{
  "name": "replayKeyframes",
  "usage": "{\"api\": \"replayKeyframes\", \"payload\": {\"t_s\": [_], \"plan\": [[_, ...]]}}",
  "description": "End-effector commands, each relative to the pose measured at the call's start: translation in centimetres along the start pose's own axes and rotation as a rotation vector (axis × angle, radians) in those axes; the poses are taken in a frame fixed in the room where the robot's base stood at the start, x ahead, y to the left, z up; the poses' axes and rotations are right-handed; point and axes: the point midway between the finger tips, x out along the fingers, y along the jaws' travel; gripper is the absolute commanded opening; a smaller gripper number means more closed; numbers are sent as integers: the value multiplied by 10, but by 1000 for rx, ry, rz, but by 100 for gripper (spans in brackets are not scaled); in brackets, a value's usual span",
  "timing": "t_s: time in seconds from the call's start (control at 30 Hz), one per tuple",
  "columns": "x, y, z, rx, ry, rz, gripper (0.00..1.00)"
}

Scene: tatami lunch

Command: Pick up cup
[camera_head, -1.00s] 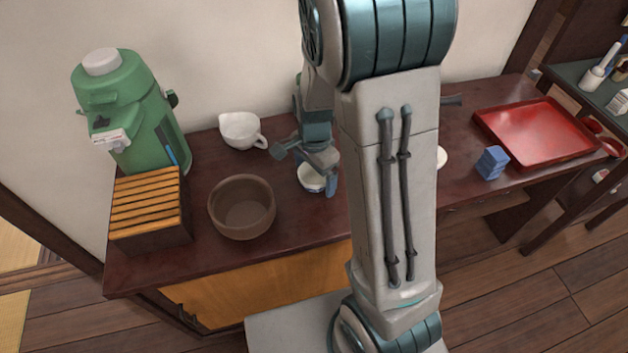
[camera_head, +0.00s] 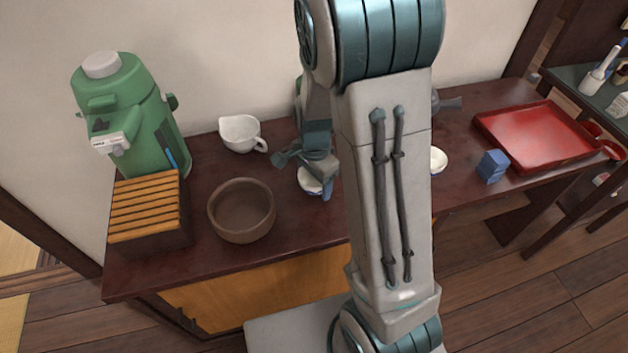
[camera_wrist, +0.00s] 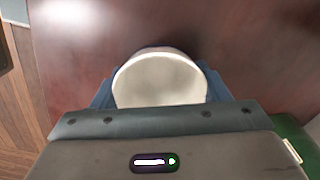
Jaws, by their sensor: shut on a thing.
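A small white cup (camera_head: 309,182) with blue on its outside is at the middle of the dark table, partly hidden by my gripper (camera_head: 306,173). In the wrist view the white cup (camera_wrist: 160,82) shows its round pale inside, with a blue finger close against each side. My gripper (camera_wrist: 158,95) is shut on the cup. I cannot tell whether the cup still touches the table.
A brown bowl (camera_head: 241,232) and a white spouted cup (camera_head: 240,133) stand left of my gripper. A slatted wooden box (camera_head: 146,240) and green flask (camera_head: 130,115) are farther left.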

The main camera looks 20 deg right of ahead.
Motion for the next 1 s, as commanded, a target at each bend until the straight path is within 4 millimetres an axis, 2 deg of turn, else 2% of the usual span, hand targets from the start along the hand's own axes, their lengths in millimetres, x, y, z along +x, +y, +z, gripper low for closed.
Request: {"api": "replayKeyframes", "payload": {"t_s": [0.17,0.27,0.3,0.5,0.7,0.8,1.0], "plan": [[-23,-1,0,-2,1,-5,44],[-44,-2,0,-2,2,-7,44],[-45,-1,-12,5,2,-4,44],[-72,-3,-58,5,2,-4,44],[-94,-4,-95,3,2,-3,44],[-101,-4,-107,2,1,-3,44],[-106,-4,-116,-1,1,-2,44]]}}
